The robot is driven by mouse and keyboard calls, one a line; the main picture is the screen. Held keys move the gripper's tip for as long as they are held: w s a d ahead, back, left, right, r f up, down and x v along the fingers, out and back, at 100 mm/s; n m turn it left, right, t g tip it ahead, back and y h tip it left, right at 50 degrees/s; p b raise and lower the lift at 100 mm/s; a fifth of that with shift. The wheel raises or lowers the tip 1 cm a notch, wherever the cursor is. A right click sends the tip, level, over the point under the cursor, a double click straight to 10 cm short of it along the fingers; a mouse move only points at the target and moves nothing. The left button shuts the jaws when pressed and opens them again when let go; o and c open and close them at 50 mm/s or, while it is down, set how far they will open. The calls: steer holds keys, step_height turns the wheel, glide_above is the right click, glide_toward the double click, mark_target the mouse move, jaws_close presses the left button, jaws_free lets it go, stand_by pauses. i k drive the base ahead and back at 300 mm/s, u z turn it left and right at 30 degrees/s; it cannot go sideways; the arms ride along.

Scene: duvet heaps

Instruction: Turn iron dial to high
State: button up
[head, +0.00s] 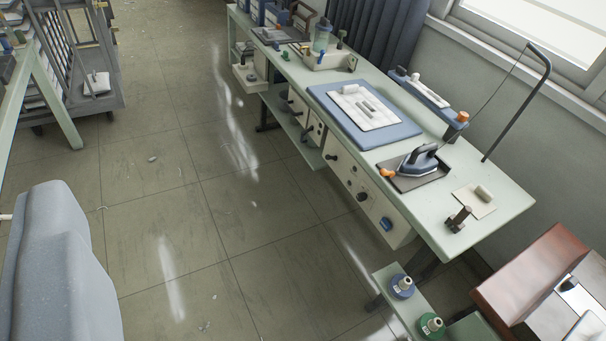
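A blue-and-grey iron (420,158) rests on a dark plate (432,177) toward the near end of a long pale green table (490,190). An orange piece (388,174) sits at the iron's left end. A thin cord rises from the iron toward a bent black pole (518,110). A white panel under the table's front edge carries a black knob (362,197) and a blue knob (386,224). I cannot tell which part is the iron's dial, and no setting marks are readable. My gripper is not in view.
A blue pad (322,97) with a white sheet lies on the table. A blue-grey rounded form (60,270) fills the lower left. Two spools, blue (402,287) and green (431,325), stand on a low shelf. A brown box is lower right. The floor (190,220) is mostly clear.

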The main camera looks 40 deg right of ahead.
mark_target(361, 196)
steer(key=z, duration=0.25)
steer(key=i, duration=1.55)
steer(key=z, duration=0.75)
